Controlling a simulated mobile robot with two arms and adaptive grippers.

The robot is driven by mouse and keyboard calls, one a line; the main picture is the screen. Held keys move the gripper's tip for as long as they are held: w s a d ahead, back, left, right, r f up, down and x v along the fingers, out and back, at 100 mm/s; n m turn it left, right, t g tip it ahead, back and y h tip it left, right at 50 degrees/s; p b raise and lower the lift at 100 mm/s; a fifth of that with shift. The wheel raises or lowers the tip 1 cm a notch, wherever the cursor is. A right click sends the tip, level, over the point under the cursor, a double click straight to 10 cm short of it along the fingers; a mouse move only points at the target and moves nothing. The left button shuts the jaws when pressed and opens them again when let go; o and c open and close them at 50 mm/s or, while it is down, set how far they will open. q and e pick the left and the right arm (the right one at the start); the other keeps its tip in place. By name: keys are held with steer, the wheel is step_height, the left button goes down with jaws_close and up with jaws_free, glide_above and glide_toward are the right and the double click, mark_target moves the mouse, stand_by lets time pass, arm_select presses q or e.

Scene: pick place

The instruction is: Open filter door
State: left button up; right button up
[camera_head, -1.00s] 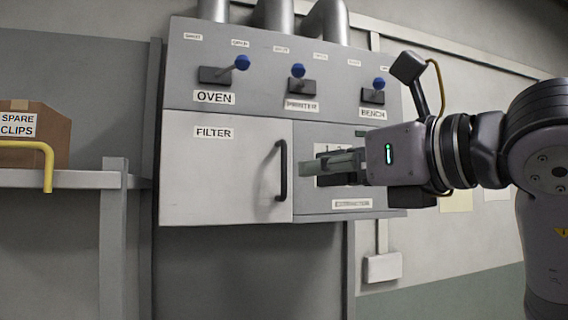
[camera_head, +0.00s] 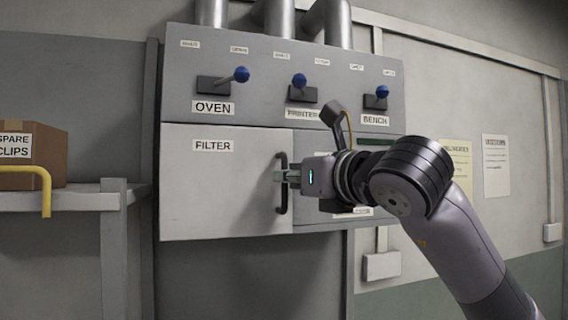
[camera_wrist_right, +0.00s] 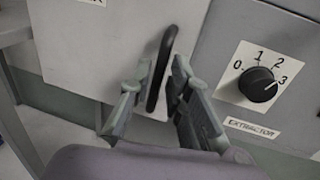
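The filter door (camera_head: 215,190) is a pale grey panel labelled FILTER at the lower left of the wall cabinet, and it looks closed. Its black vertical handle (camera_head: 282,200) is on the door's right side. My right gripper (camera_head: 283,176) reaches the handle from the right. In the right wrist view the handle (camera_wrist_right: 161,70) stands between the two spread fingers of the gripper (camera_wrist_right: 155,92). The right finger is very close to the handle, and a gap shows at the left finger. Contact is unclear. My left gripper is not in view.
Three blue-knobbed levers (camera_head: 241,75) sit above, labelled OVEN, PRINTER and BENCH. The extractor dial (camera_wrist_right: 258,84) is right of the handle. A shelf (camera_head: 85,200) with a cardboard box (camera_head: 45,155) and a yellow hook-shaped bar (camera_head: 46,190) stands at left. Space before the door looks clear.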

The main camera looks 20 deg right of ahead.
steer(key=shift+p+x, duration=0.35)
steer(key=shift+x, duration=1)
steer(key=shift+c, duration=0.2)
jaws_close()
